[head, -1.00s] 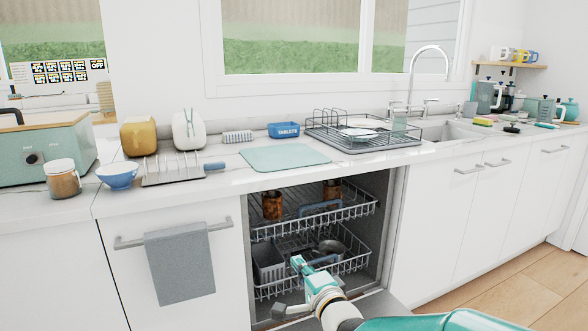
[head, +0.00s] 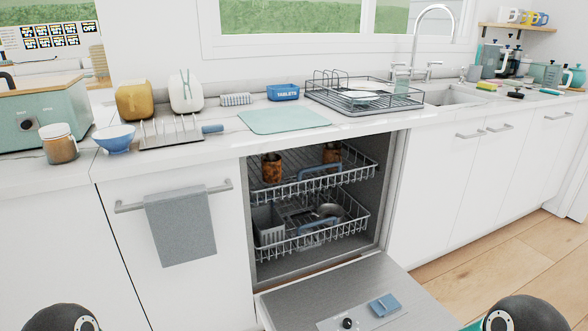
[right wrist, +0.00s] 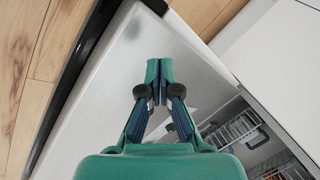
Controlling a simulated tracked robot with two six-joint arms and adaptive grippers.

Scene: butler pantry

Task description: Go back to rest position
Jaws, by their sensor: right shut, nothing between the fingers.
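My right gripper (right wrist: 159,72) is in the right wrist view, its green fingertips shut together with nothing between them. Below it lies the inner face of the open dishwasher door (right wrist: 108,75). My left gripper is in neither current view. The dishwasher door (head: 290,300) hangs down open there, and both wire racks, upper (head: 300,195) and lower (head: 310,242), sit inside the cavity.
A blue tablet (head: 384,305) or tablet-like piece lies on the open door. The counter above holds a teal mat (head: 284,121), a dish rack (head: 362,98), a blue bowl (head: 116,139) and a jar (head: 59,144). Wooden floor (head: 487,258) is clear at the right.

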